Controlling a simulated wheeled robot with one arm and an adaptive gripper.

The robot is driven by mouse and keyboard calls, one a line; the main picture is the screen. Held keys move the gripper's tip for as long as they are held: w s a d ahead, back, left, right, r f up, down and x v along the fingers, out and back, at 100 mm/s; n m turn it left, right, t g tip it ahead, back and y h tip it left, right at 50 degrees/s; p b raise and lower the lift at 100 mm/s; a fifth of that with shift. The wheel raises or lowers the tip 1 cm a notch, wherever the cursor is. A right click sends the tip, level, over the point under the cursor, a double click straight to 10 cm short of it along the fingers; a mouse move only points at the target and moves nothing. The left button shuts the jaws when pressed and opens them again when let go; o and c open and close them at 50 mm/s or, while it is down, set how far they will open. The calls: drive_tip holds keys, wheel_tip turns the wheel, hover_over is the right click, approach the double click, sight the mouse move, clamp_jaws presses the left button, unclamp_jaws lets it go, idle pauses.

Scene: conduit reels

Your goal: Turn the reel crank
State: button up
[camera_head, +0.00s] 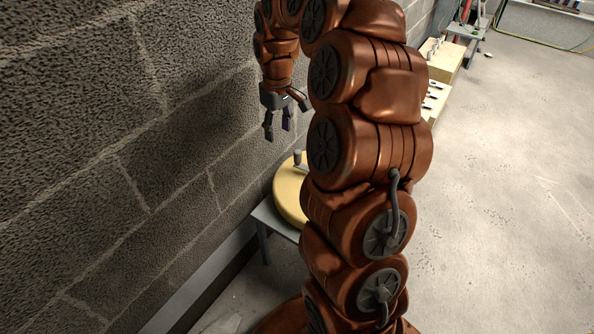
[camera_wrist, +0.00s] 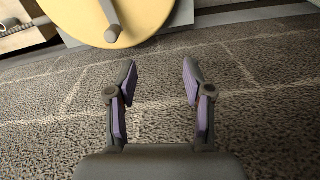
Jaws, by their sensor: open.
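The reel is a pale yellow disc (camera_head: 288,195) on a low grey stand (camera_head: 270,216) beside the block wall; my arm hides its right part. A small grey crank handle (camera_head: 298,158) stands up from it. In the wrist view the yellow reel (camera_wrist: 78,22) is at the top, cut off by the frame edge, with the grey crank arm and its round knob (camera_wrist: 111,36) on its face. My gripper (camera_head: 279,130) is above the reel, near the wall, apart from the crank. In the wrist view my gripper (camera_wrist: 157,72) is open and empty, its fingers below the crank in the picture.
A rough grey block wall (camera_head: 110,130) runs close along the left. Wooden boxes (camera_head: 445,60) with small parts stand behind my arm along the wall. The concrete floor (camera_head: 500,210) at the right is clear.

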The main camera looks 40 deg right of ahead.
drive_tip(key=b, duration=0.5)
approach(297, 151)
wheel_tip(297, 151, down, 5)
drive_tip(key=shift+w+f, duration=0.1)
drive_tip(key=shift+f, duration=0.15)
wheel_tip(297, 151, down, 7)
drive_tip(key=b, duration=0.3)
drive_tip(key=shift+a+f, duration=0.1)
drive_tip(key=shift+f, duration=0.1)
clamp_jaws()
